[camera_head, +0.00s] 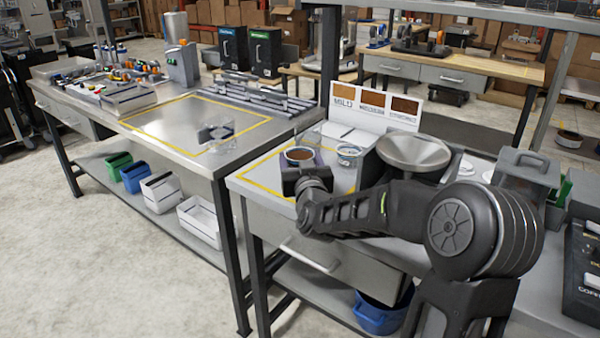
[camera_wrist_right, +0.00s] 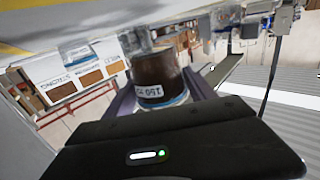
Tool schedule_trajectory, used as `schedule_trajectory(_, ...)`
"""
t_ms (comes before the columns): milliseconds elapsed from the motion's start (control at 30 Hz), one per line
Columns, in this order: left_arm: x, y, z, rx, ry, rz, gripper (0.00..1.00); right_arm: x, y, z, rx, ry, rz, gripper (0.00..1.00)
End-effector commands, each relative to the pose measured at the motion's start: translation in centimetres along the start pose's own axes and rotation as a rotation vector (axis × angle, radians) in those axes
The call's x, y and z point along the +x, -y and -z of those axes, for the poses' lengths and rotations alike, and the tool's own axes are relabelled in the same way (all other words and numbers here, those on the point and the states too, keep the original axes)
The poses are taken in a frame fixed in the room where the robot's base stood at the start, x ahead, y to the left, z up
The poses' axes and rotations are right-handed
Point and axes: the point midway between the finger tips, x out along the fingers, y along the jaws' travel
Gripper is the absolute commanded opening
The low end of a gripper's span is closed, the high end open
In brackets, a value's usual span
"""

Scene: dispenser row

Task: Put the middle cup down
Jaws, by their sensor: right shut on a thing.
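My right gripper (camera_head: 303,168) is shut around a clear cup with brown contents (camera_head: 299,155). This cup is the middle one of three in the head view. In the wrist view the held cup (camera_wrist_right: 158,78) is between the purple fingers, with a "150" label upside down. It is over or on the front-left part of the near bench; I cannot tell whether its base touches. Another cup (camera_head: 349,154) stands to its right, before the dispenser, and an empty-looking clear cup (camera_head: 216,135) stands on the left bench. My left gripper is not in view.
A white dispenser panel (camera_head: 372,105) with brown swatches stands behind the cups, beside a metal funnel bowl (camera_head: 413,152). Yellow tape marks areas on both benches. A gap separates the near bench (camera_head: 262,190) from the left bench (camera_head: 170,122), whose taped area is mostly clear.

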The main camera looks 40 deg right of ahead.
Motion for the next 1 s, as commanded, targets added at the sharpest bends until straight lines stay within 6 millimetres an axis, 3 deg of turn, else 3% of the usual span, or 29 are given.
schedule_trajectory(167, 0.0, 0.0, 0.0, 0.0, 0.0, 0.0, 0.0, 0.0, 0.0, -0.4, 0.0, 0.0, 0.0, 0.16)
schedule_trajectory(400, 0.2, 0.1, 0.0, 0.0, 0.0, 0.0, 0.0, 0.0, 0.0, -3.5, 0.001, 0.002, 0.0, 0.16)
schedule_trajectory(833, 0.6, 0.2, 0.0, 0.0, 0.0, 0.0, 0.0, 0.0, 0.0, -4.0, 0.001, -0.002, 0.0, 0.16)
schedule_trajectory(867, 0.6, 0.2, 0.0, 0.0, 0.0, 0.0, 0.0, 0.0, 0.0, -4.0, 0.001, -0.001, 0.0, 0.65)
schedule_trajectory(1000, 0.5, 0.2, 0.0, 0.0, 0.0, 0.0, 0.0, 0.0, 0.0, -3.9, 0.001, 0.0, 0.0, 0.77)
